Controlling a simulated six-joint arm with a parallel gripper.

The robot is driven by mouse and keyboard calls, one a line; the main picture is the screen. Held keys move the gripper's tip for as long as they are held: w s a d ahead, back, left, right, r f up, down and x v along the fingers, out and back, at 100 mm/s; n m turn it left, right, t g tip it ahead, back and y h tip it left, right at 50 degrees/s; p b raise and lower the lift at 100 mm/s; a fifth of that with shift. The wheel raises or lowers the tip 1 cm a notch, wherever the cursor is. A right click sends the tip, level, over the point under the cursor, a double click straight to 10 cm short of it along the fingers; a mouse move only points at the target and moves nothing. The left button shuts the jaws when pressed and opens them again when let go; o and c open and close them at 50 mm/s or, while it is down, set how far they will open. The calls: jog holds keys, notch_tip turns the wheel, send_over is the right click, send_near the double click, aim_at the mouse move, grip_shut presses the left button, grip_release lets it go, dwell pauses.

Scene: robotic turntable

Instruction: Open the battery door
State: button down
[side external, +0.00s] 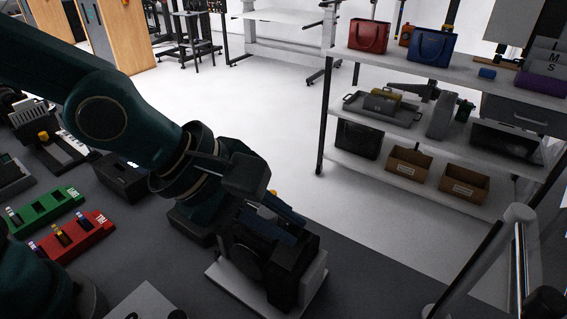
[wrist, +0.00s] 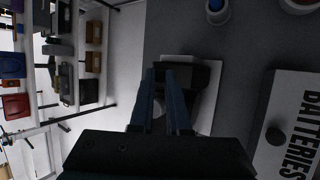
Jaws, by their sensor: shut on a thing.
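A black device (side external: 262,262) with a round front stands on a white base plate (side external: 318,283) at the edge of the dark work surface. In the wrist view the device (wrist: 205,78) lies partly behind my fingers, with the white plate (wrist: 213,112) beside it. My gripper (side external: 284,219) is at the top of the device, its dark blue fingers reaching onto it. In the wrist view my gripper (wrist: 163,74) has its fingers close together, shut on part of the device. The fingers hide the gripped part, and I cannot make out the battery door's outline.
A white panel marked BATTERIES (wrist: 293,120) with a dark knob is at the right of the wrist view. A green tray (side external: 62,203) and a red tray (side external: 85,240) with small cylinders are at the left. A shelf rack (side external: 400,120) stands beyond open floor.

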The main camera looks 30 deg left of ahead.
jog(key=c, duration=0.9)
grip_release()
jog(key=shift+r, duration=0.1)
jog(key=shift+v, duration=2.5)
